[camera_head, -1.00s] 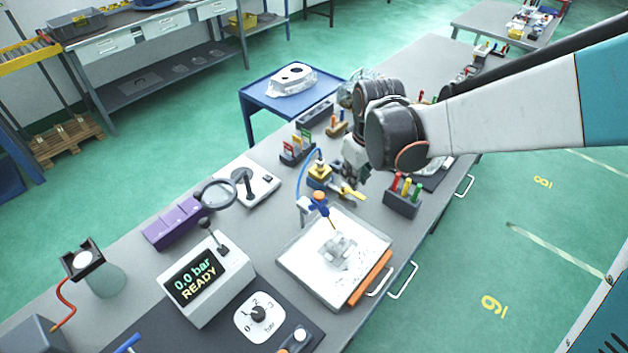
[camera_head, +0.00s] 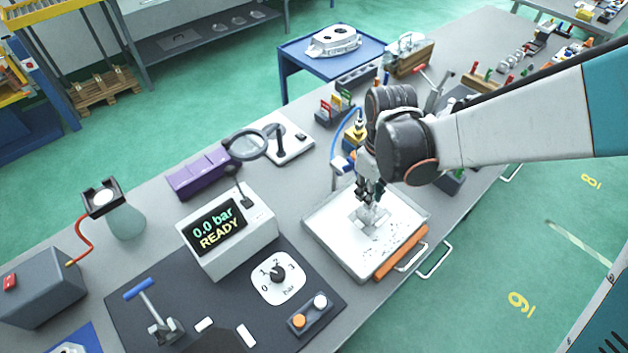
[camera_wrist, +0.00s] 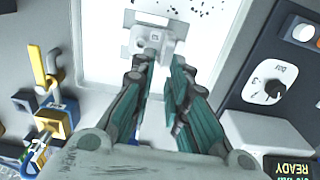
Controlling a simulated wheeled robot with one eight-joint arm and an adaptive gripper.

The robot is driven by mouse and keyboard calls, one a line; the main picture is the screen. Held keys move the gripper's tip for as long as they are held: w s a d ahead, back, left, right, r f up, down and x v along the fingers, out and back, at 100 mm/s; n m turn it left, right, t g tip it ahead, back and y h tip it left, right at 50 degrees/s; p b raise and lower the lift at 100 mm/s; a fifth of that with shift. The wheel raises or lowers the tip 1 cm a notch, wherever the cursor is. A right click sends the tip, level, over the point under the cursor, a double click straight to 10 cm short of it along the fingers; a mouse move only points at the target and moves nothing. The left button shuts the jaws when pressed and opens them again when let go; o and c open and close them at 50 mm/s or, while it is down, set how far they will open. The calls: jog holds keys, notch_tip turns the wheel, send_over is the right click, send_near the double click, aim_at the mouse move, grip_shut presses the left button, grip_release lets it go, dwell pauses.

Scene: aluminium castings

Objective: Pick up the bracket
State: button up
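The bracket is a small pale grey casting (camera_head: 374,219) on the white tray (camera_head: 341,252). It also shows in the wrist view (camera_wrist: 150,38), beyond the fingertips at the top of the picture. My gripper (camera_head: 371,197) is just above the bracket and partly hides it in the head view. In the wrist view my gripper (camera_wrist: 163,62) has its two green-padded fingers apart, with a clear gap and nothing held between them. I cannot tell whether a fingertip touches the bracket.
The READY display box (camera_head: 228,237) stands left of the tray, with a dial plate (camera_head: 277,278) in front. A yellow fixture with a blue hose (camera_head: 355,136) is close behind the tray. An orange bar (camera_head: 402,253) runs along the tray's near right side.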

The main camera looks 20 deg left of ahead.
aim_at(365, 208)
jog(key=f+b, duration=0.1)
jog(key=f, duration=0.1)
jog(key=f+b, duration=0.1)
jog(key=s+f+b, duration=0.1)
jog(key=f, duration=0.1)
jog(key=shift+a+f, duration=0.2)
jog(key=shift+f, duration=0.1)
jog(key=shift+w, duration=0.1)
jog(key=shift+d, duration=0.1)
jog(key=shift+c, duration=0.2)
grip_shut()
